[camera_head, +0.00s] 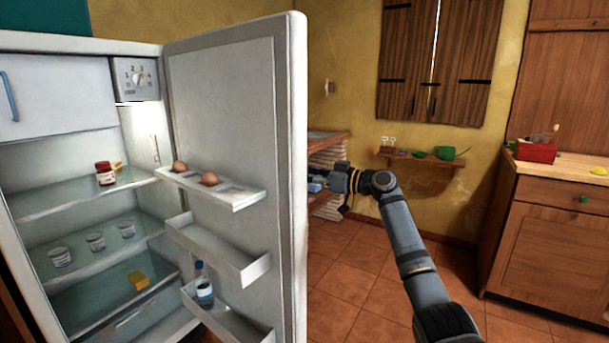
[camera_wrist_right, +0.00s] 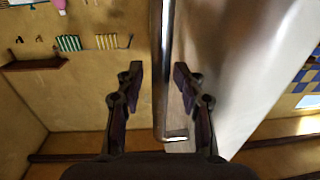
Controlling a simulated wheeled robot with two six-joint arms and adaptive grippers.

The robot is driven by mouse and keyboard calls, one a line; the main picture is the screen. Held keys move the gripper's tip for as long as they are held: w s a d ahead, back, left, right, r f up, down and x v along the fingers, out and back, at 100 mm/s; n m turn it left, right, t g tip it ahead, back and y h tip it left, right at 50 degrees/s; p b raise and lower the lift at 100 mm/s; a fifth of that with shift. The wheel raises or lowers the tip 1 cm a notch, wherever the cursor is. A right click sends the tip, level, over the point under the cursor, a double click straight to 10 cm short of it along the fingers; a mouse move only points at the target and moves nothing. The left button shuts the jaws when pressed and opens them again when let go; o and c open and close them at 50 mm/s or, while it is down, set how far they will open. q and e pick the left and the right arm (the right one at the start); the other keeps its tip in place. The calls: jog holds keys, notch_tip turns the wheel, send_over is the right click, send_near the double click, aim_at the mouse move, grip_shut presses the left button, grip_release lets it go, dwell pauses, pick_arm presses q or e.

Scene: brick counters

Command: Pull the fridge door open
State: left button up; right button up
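The white fridge door (camera_head: 228,105) stands wide open in the head view, its inner side with shelves facing me. The fridge body (camera_head: 75,45) is at the left with its inside exposed. My right arm reaches to the door's outer edge in the head view, where the door hides the fingertips. In the right wrist view, the metal door handle (camera_wrist_right: 161,50) runs vertically between the fingers of my right gripper (camera_wrist_right: 158,80). The fingers are apart, with a visible gap on the handle's left side; contact on the right is unclear. My left gripper is out of view.
Eggs (camera_head: 209,178) and a bottle (camera_head: 204,290) sit in the door shelves. A red-lidded jar (camera_head: 105,173) and several glasses stand inside the fridge. A wooden cabinet (camera_head: 552,245) is at the right. The tiled floor (camera_head: 345,285) between is clear apart from my arm above.

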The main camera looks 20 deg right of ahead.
jog(key=v, duration=1.2)
jog(key=shift+a, duration=0.1)
